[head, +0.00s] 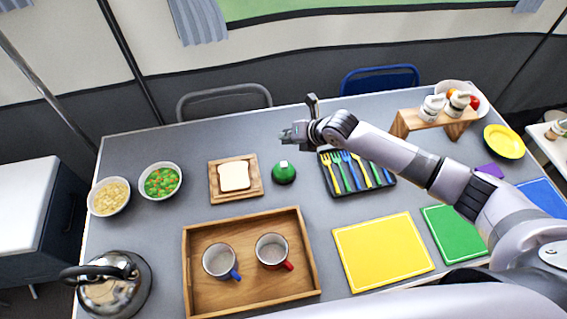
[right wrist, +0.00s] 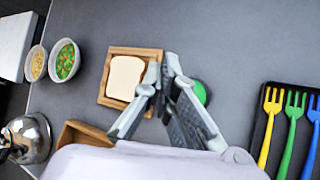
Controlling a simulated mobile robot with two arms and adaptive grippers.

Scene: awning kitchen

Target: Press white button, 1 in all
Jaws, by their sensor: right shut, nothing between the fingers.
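The white button (head: 284,163) is a small light cap on top of a round green base (head: 284,175), which stands on the grey table between the bread board and the cutlery tray. My right gripper (head: 285,136) is shut and empty. It is raised over the table and shows just above the green base in the head view, apart from it. In the right wrist view my right gripper's fingertips (right wrist: 166,66) meet, and the green base (right wrist: 201,92) shows partly behind a finger. The white cap is hidden there. My left gripper is in neither view.
A bread slice on a wooden board (head: 217,195) lies left of the base. The black cutlery tray (head: 336,191) is to its right. A wooden tray (head: 192,276) with two mugs is in front. A kettle (head: 112,290) stands at the front left.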

